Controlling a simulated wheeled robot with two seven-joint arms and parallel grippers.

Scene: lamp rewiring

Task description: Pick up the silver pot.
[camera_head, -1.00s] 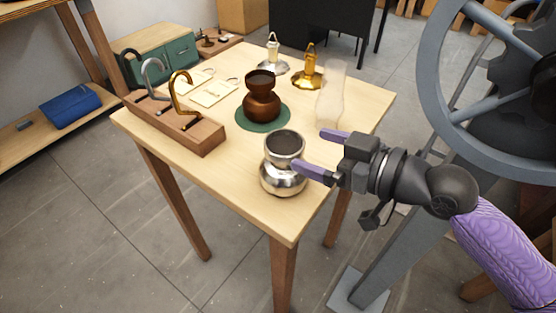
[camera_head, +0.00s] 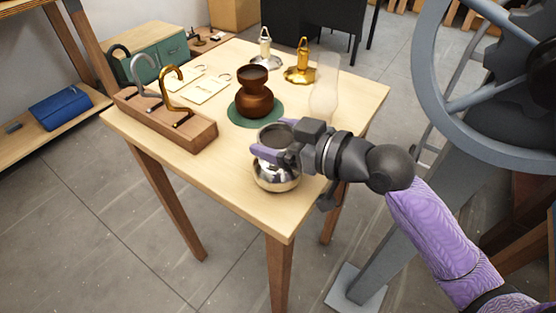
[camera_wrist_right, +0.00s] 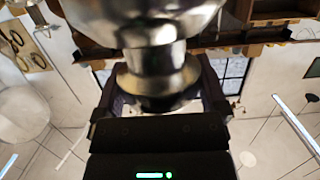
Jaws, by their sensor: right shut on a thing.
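The silver pot (camera_head: 277,177) stands upright at the near corner of the wooden table (camera_head: 243,200). It has a round belly, a narrow neck and a flared rim. My right gripper (camera_head: 270,148) reaches in from the right and is shut on the pot's neck, one purple finger showing on the near left side. In the right wrist view the shiny pot (camera_wrist_right: 150,30) fills the upper middle, its neck between the dark fingers. The far finger is mostly hidden in the head view. My left gripper is not in view.
A brown pot (camera_head: 254,100) stands on a green round mat (camera_head: 237,118). A clear glass chimney (camera_head: 324,95) stands close behind my right gripper. A wooden rack with hooks (camera_head: 187,132) is at left. Silver (camera_head: 265,60) and gold (camera_head: 300,73) lamp fittings stand at the back.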

